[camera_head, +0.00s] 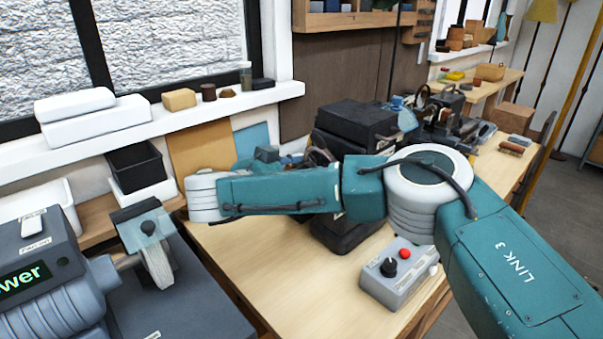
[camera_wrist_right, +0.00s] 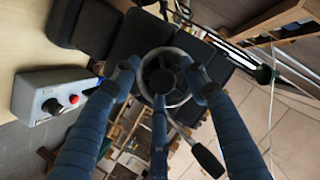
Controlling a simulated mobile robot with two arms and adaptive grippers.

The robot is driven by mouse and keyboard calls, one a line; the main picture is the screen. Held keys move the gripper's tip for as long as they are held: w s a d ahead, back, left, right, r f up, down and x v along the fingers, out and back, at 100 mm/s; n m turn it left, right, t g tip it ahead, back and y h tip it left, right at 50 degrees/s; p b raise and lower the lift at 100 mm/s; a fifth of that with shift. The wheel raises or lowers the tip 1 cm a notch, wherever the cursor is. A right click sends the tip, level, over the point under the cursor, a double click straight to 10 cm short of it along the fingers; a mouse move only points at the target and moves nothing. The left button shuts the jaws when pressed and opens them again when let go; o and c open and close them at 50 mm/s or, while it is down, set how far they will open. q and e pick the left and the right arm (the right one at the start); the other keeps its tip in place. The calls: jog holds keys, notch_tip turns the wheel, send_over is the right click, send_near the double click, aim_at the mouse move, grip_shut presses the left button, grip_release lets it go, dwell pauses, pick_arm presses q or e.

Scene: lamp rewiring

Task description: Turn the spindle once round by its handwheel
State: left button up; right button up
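In the right wrist view a round handwheel (camera_wrist_right: 165,74) with a pale rim and dark hub faces my camera. A crank with a dark grip (camera_wrist_right: 207,160) shows below it to the right. The three blue fingers of my right gripper (camera_wrist_right: 158,78) reach around the wheel, their tips at its rim. I cannot tell whether they press on it. In the head view my right gripper (camera_head: 318,155) is mostly hidden behind my teal forearm, at the left side of a black machine (camera_head: 355,118). The spindle is not clearly seen. My left gripper is not in view.
A grey control box (camera_head: 400,275) with a red button and black knob stands on the wooden bench (camera_head: 265,270), in front of the machine. A grey machine with a green display (camera_head: 25,280) stands at the left. The bench between them is clear.

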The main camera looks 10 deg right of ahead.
jog(key=shift+s+r, duration=0.1)
jog(key=v, duration=1.1)
jog(key=shift+s+a, duration=0.25)
jog(key=shift+a, duration=0.15)
